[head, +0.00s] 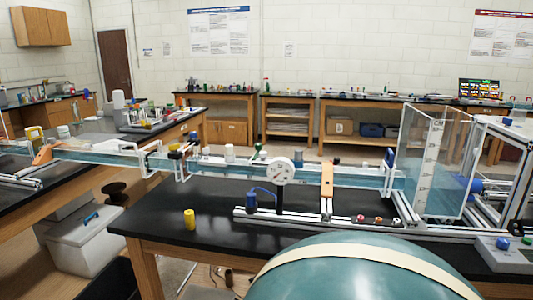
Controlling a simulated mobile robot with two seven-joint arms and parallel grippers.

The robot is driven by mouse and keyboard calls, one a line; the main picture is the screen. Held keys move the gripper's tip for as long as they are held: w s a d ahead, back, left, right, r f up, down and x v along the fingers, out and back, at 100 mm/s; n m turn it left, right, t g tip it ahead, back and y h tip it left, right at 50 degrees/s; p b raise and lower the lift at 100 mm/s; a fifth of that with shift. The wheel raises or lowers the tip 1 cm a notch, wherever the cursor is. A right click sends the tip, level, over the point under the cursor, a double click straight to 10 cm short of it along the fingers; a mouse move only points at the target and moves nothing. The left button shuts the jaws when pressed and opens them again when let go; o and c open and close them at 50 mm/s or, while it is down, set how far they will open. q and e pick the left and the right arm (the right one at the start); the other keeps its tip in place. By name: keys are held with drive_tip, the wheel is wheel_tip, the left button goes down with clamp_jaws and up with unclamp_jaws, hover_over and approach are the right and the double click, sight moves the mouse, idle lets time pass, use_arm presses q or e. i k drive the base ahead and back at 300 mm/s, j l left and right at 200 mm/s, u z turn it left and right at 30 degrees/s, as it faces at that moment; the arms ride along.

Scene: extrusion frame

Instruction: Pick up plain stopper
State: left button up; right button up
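I cannot tell for sure which thing is the plain stopper. A small row of stopper-like pieces with red, yellow and pale parts (378,220) sits on the black bench, in front of the clear tank. A yellow cylinder (189,219) stands upright near the bench's left front corner. Neither of my grippers shows in the head view.
A long clear water channel (225,170) on an extrusion frame crosses the black bench (165,225). A round gauge (281,174) and a clear tank (434,165) stand along it. A large teal rounded thing (350,270) blocks the front. The bench's left front is mostly clear.

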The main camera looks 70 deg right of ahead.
sight(229, 148)
drive_tip(key=z, duration=1.9)
drive_tip(key=i+j, duration=0.25)
drive_tip(key=j, duration=0.15)
drive_tip(key=i+j, duration=0.25)
drive_tip(key=j, duration=0.2)
drive_tip(key=i+j, duration=0.25)
drive_tip(key=j, duration=0.15)
